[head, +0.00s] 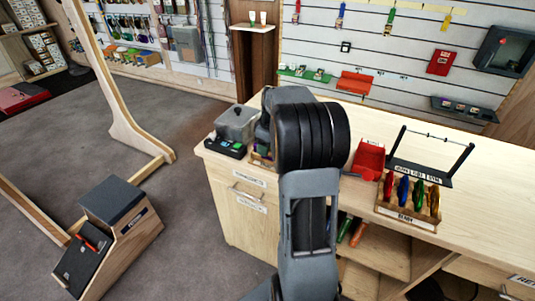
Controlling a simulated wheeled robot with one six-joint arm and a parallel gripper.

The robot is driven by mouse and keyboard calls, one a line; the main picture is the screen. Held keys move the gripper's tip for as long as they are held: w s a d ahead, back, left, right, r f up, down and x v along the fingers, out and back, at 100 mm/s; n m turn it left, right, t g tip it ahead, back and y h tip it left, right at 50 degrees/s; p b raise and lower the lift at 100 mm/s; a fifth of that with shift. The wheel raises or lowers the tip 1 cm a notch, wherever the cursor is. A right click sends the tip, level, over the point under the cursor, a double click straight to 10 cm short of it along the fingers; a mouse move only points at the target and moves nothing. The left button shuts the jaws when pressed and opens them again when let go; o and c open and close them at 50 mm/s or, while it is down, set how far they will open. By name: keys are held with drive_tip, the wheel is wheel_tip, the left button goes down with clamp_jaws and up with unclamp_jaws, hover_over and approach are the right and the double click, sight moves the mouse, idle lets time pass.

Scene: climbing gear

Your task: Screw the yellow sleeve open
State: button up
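I cannot make out a yellow sleeve for certain. A small wooden rack (407,217) labelled READY on the counter holds upright carabiner-like pieces: a red one (388,186), a blue one (403,190), a green one (418,195) and an orange one (434,201). Any sleeves on them are too small to tell. A yellow item (446,18) hangs on the back wall at the upper right. My arm stands in the middle of the view, left of the rack, and hides part of the counter. My gripper does not show.
Behind the rack stands a black frame with a bar (432,174). A red bin (368,160) is left of it. A grey box (236,123) and a black tray (225,146) sit at the counter's left end. The counter's right part (495,190) is clear.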

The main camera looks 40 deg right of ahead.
drive_tip(key=shift+f, duration=0.15)
drive_tip(key=shift+f+b, duration=1)
drive_tip(key=shift+f, duration=0.3)
drive_tip(key=shift+r, duration=0.1)
drive_tip(key=shift+w+d+p, duration=0.3)
drive_tip(key=shift+w+d, duration=0.05)
drive_tip(key=shift+d, duration=0.3)
drive_tip(key=shift+w+r+p, duration=0.1)
drive_tip(key=shift+r+p, duration=1)
drive_tip(key=shift+r, duration=0.3)
drive_tip(key=shift+s+a+b, duration=0.35)
drive_tip(key=shift+a, duration=0.35)
